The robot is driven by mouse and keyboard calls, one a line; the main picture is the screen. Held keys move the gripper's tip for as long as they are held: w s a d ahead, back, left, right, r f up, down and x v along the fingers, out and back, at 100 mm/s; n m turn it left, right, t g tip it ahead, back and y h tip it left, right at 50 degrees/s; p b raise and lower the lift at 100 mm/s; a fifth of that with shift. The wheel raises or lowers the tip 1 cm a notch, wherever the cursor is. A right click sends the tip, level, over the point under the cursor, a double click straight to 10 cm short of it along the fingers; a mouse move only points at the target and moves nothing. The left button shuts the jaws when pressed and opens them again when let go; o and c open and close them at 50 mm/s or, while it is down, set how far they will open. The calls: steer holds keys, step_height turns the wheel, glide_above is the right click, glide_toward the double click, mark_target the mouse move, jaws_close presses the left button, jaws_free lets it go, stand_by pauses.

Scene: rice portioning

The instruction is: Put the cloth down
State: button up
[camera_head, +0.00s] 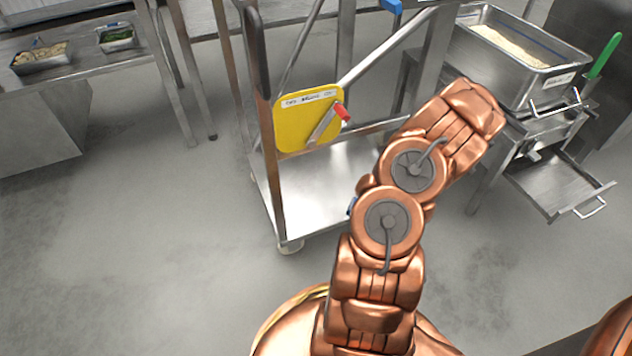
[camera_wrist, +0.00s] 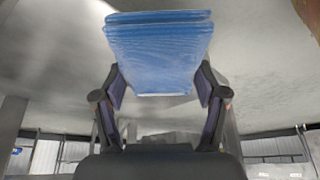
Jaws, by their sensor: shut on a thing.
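A folded blue cloth (camera_wrist: 157,45) sits between the two dark fingers of my gripper (camera_wrist: 160,82) in the wrist view. The gripper is shut on it, one finger at each side. The cloth is flat and layered, and its far edge extends past the fingertips. Blurred grey surfaces lie behind it, and I cannot tell how far it is from any of them. In the head view my gripper and the held cloth cannot be made out beyond my copper-coloured arm.
A steel cart (camera_head: 325,185) carries a yellow sign (camera_head: 296,128) with a red-ended tool. A rice pan (camera_head: 545,75) stands on the counter at right, above an open drawer (camera_head: 560,183). A small blue item (camera_head: 391,5) shows at the top. A left table (camera_head: 75,69) holds two trays. The left floor is clear.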

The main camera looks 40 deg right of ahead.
steer(key=shift+w+d+f+b, duration=0.2)
steer(key=shift+w+f+b, duration=0.15)
steer(key=shift+f, duration=0.2)
steer(key=b, duration=0.4)
glide_above(325, 193)
steer(key=s, duration=0.2)
steer(key=shift+w+d+f, duration=0.1)
steer(key=shift+w+f, duration=0.15)
steer(key=shift+f, duration=0.4)
steer(key=shift+w+f+b, duration=0.15)
steer(key=shift+f+b, duration=0.35)
steer(key=shift+f, duration=0.35)
steer(key=shift+w+f+b, duration=0.1)
steer(key=shift+f+b, duration=0.4)
steer(key=shift+f, duration=0.3)
steer(key=shift+f, duration=0.2)
steer(key=o, duration=1.1)
